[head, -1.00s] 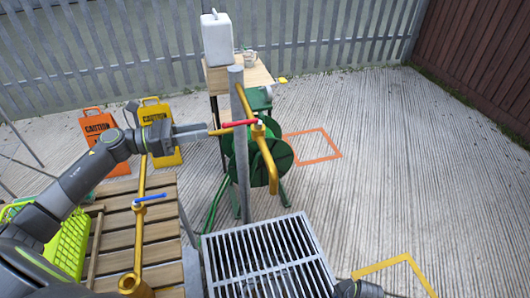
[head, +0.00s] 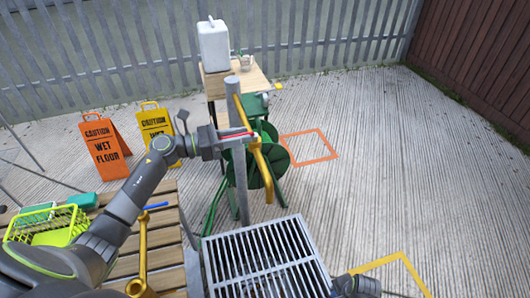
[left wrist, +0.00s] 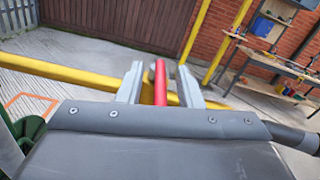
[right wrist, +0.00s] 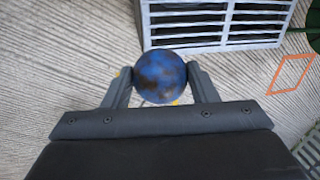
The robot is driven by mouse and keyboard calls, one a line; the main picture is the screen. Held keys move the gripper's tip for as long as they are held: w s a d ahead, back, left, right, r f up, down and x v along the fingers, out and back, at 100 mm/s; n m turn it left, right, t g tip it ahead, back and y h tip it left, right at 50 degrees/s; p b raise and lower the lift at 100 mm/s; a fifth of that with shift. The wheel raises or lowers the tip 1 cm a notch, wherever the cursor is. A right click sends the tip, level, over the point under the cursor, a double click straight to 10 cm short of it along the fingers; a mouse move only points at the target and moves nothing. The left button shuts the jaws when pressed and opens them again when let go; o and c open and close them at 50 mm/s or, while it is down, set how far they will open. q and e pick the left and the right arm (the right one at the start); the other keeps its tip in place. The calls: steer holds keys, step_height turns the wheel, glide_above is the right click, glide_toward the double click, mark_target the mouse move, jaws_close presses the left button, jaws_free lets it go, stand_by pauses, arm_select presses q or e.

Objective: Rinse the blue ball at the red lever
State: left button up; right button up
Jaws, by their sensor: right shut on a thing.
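The red lever (head: 237,135) sits on the yellow tap pipe (head: 262,165) at the grey post. My left gripper (head: 238,139) is at the lever. In the left wrist view the red lever (left wrist: 160,85) stands between the two fingers of my left gripper (left wrist: 160,88), with a gap on each side. My right gripper (right wrist: 161,80) is shut on the blue ball (right wrist: 161,72), which has brown dirty patches. The ball is held near the edge of the metal grate (right wrist: 225,40). In the head view the ball is out of sight.
The grate (head: 262,262) lies below the tap. A blue lever (head: 152,207) is on another yellow pipe over the wooden slats. A green hose reel (head: 270,160) stands behind the post. Orange (head: 104,146) and yellow (head: 156,122) caution signs stand left. Concrete at right is open.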

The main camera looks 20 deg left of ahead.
arm_select(q)
jaws_close()
stand_by(0.3)
arm_select(e)
step_height(320, 180, up, 2)
steer(key=shift+r+p, duration=0.25)
steer(key=shift+p, duration=1)
steer(key=shift+r+p, duration=0.3)
steer(key=shift+r, duration=0.2)
arm_select(q)
steer(key=n+t+y, duration=0.2)
steer(key=s+d+n+t+y, duration=0.1)
steer(key=shift+n+t+y, duration=0.3)
steer(key=shift+t+y, duration=0.1)
